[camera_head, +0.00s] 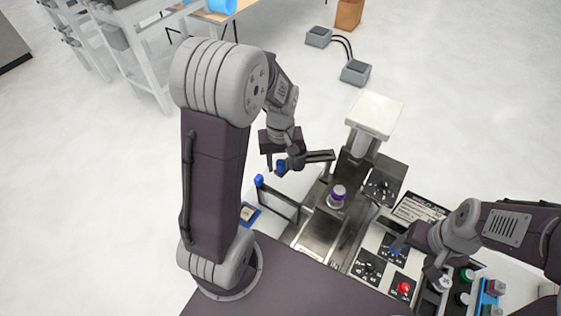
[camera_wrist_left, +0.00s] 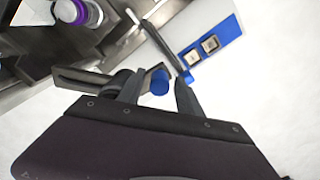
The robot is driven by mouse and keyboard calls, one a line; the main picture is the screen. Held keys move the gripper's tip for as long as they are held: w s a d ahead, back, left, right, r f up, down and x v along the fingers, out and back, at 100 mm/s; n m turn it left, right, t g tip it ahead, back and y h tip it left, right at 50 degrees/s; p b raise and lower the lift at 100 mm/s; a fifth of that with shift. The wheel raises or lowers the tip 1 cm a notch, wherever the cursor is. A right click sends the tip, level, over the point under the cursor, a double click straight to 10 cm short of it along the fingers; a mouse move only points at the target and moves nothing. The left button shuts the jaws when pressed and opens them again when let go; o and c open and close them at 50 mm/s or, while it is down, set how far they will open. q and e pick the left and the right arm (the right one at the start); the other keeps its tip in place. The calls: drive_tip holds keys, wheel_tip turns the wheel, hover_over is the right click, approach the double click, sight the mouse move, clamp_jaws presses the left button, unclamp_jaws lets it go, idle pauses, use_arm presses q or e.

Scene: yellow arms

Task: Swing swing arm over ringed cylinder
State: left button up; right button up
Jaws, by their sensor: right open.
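The swing arm (camera_head: 320,157) is a dark flat bar with a blue knob (camera_head: 281,167) at its left end. The ringed cylinder (camera_head: 338,192), with a purple ring, stands upright on the metal machine bed, below and right of the bar. It also shows at the top left of the left wrist view (camera_wrist_left: 72,14). My left gripper (camera_head: 275,165) is at the knob; in the left wrist view its fingers (camera_wrist_left: 160,88) are apart, with the blue knob (camera_wrist_left: 159,81) between them and a visible gap. My right gripper (camera_head: 398,243) is open over the control panel.
A second blue-tipped bar (camera_head: 277,198) stands at the machine's left. A blue plate (camera_head: 249,215) lies beside it. A white-topped column (camera_head: 374,115) rises behind the cylinder. The panel has a red button (camera_head: 403,288) and several knobs.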

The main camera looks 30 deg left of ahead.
use_arm(q)
clamp_jaws()
drive_tip(key=shift+w, duration=0.1)
idle(1.1)
